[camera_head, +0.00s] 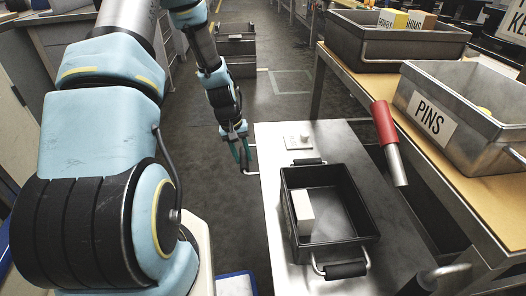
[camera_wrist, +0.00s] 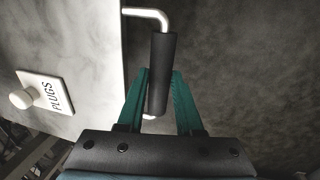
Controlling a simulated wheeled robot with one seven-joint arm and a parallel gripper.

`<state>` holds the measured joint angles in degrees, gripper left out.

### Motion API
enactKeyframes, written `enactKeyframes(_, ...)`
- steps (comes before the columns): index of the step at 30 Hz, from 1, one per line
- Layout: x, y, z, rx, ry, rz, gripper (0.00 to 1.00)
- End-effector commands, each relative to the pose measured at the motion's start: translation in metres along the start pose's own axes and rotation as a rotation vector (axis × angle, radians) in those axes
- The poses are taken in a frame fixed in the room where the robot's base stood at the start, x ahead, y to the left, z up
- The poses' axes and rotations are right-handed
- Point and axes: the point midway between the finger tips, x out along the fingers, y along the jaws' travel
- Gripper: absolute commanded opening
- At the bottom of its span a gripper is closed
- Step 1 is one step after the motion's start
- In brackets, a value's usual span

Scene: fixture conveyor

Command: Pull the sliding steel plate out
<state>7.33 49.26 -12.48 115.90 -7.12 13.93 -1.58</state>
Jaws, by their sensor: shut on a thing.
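The sliding steel plate (camera_head: 355,137) is a broad grey metal slab to the right of my arm, and its edge fills the left of the wrist view (camera_wrist: 85,55). A bent metal handle with a black grip (camera_wrist: 162,65) sticks out from that edge over the floor. My gripper (camera_head: 241,152) is at the plate's left edge. In the wrist view its teal fingers (camera_wrist: 160,85) stand on both sides of the black grip and are shut on it. The handle's lower end is partly hidden between the fingers.
A black tray (camera_head: 367,208) holding a white block (camera_head: 303,212) sits on the plate. A PLUGS label with a knob (camera_head: 298,138) is near its far end. A red-handled lever (camera_head: 385,122) rises at the right, beside a bench with a PINS bin (camera_head: 459,95).

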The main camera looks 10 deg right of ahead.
Motion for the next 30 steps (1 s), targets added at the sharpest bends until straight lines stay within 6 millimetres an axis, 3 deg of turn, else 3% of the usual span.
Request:
enactKeyframes(3,-0.005,-0.020,0.001,-0.004,-0.002,-0.001,0.00)
enactKeyframes(9,-0.008,-0.037,0.000,-0.002,-0.002,-0.001,0.00)
enactKeyframes(24,-0.008,-0.042,0.000,0.000,-0.001,-0.001,0.00)
enactKeyframes(25,-0.008,-0.042,0.000,0.000,-0.001,-0.001,0.38)
enactKeyframes(30,-0.008,-0.042,0.000,0.000,-0.001,-0.001,0.57)
